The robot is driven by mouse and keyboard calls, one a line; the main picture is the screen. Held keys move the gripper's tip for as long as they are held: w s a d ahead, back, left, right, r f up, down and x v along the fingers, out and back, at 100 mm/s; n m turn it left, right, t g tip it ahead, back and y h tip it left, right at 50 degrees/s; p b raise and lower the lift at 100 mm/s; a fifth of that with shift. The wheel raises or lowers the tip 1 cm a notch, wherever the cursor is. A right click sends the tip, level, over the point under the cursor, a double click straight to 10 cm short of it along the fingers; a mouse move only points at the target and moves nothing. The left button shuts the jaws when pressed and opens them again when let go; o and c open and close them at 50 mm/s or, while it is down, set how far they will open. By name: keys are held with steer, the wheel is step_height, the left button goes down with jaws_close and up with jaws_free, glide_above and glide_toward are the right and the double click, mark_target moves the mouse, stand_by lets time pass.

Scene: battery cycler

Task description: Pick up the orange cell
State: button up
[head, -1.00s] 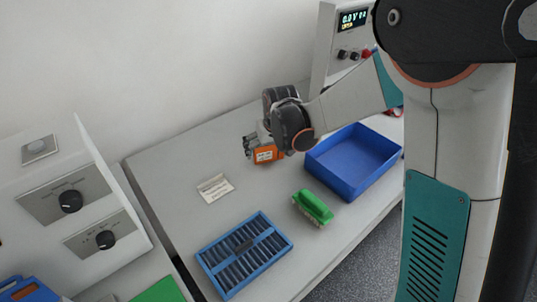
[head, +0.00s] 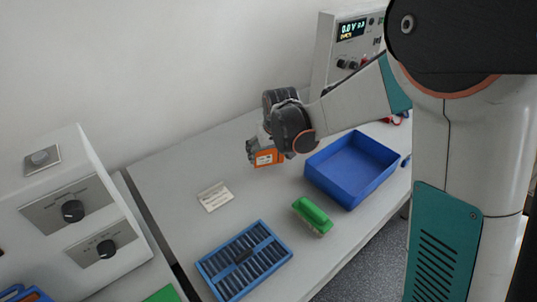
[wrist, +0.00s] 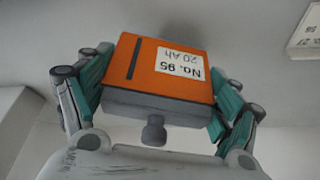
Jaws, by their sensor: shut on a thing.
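The orange cell (head: 268,157) is held in my gripper (head: 257,153) above the table, in the middle of the head view. In the wrist view the cell (wrist: 160,75) fills the space between the two teal-padded fingers of my gripper (wrist: 155,85), which press on its sides. Its label reads "No. 95, 20 Ah" upside down. A dark slot mark shows on its orange face, and a grey end with a round stub faces the camera. The cell appears clear of the table.
A blue bin (head: 350,168) stands to the right and looks empty. A green brush (head: 312,215) and a slotted blue rack (head: 244,262) lie nearer. A paper card (head: 215,196) lies left. A display unit (head: 345,50) stands behind; a knobbed box (head: 75,210) is at left.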

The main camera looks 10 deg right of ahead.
step_height(320, 180, up, 18)
steer(key=p, duration=0.5)
